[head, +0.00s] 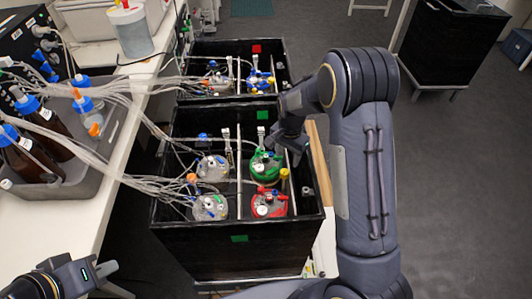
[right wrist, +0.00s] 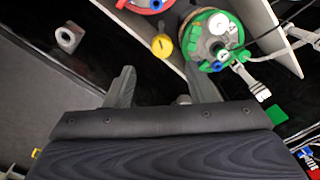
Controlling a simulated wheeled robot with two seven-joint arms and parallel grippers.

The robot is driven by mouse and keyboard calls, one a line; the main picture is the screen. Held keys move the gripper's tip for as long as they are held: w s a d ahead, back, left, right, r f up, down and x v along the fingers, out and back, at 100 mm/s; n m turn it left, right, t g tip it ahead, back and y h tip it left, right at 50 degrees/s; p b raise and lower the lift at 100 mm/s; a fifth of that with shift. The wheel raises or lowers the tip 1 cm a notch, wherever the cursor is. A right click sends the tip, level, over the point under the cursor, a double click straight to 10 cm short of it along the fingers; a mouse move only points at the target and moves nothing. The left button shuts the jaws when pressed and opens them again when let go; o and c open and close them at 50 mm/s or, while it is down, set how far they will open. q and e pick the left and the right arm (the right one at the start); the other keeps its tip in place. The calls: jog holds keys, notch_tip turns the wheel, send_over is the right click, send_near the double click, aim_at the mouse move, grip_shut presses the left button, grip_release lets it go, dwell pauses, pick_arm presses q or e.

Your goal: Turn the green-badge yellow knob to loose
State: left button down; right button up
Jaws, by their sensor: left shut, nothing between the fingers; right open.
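The yellow knob (head: 284,173) stands at the right side of the near black box, between the green-lidded vessel (head: 265,168) and the red-lidded vessel (head: 268,205). It also shows in the right wrist view (right wrist: 162,46), just beyond the fingertips. The near box bears a green badge (head: 239,239) on its front and another (head: 262,115) at its back. My right gripper (right wrist: 163,86) is open and empty, with the knob ahead of the gap between its fingers, apart from them. My left gripper (head: 98,270) is shut and empty at the lower left, away from the box.
A far black box carries a red badge (head: 257,48). Tubes (head: 130,100) run from the bench (head: 120,165) at left into the boxes. Inner dividers and a grey fitting (right wrist: 68,38) on the box wall lie near my right gripper. Open floor (head: 450,180) is at right.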

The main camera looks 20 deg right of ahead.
aim_at(285, 172)
jog(key=shift+w+a+f, duration=0.1)
jog(key=shift+w+f, duration=0.2)
jog(key=shift+f, duration=0.05)
notch_tip(285, 172, down, 8)
jog(key=shift+s+r+p, duration=0.1)
jog(key=shift+r+p, duration=0.15)
jog(key=shift+p, duration=0.3)
jog(key=c, duration=1)
jog(key=shift+o, duration=0.2)
